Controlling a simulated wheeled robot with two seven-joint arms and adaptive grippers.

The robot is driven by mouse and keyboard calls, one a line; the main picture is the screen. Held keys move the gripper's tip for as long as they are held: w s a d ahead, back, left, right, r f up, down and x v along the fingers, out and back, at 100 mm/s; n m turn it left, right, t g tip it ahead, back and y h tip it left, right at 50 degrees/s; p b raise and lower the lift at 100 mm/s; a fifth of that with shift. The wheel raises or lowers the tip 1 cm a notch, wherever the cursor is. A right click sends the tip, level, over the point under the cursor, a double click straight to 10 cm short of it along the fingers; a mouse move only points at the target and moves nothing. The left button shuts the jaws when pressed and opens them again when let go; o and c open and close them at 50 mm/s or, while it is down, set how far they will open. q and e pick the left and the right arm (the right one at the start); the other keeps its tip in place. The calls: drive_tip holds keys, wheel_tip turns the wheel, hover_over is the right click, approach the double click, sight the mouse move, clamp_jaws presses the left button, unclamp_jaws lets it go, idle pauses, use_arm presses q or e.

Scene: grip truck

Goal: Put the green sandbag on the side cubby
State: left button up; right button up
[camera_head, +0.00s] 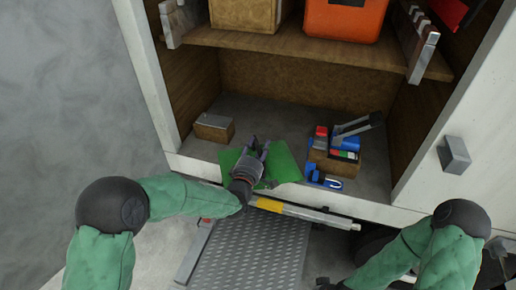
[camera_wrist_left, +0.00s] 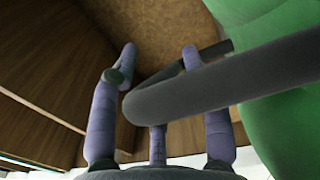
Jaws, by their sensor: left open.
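The green sandbag (camera_head: 286,166) lies at the front edge of the grey floor of the truck's open compartment. My left gripper (camera_head: 256,150) is over its left part and hides some of it. In the left wrist view the bag's green side (camera_wrist_left: 275,110) fills the right, and its dark strap handle (camera_wrist_left: 215,88) crosses in front of my open fingers (camera_wrist_left: 158,52). The handle appears to lie between the fingers, which are not closed on it. My right arm comes in from the right; only a dark bit of its gripper (camera_head: 326,285) shows at the bottom edge.
A wooden shelf (camera_head: 300,48) above holds an orange case (camera_head: 343,18) and a tan box (camera_head: 243,14). On the compartment floor are a small brown box (camera_head: 213,127) at left and a tool box (camera_head: 347,160) at right. A metal ramp (camera_head: 255,250) lies below the edge.

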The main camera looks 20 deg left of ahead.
use_arm(q)
drive_tip(key=shift+s+r, duration=0.15)
drive_tip(key=s+p, duration=0.2)
drive_tip(key=s, duration=0.9)
drive_tip(key=shift+s+a+f, duration=0.2)
drive_tip(key=shift+s, duration=0.2)
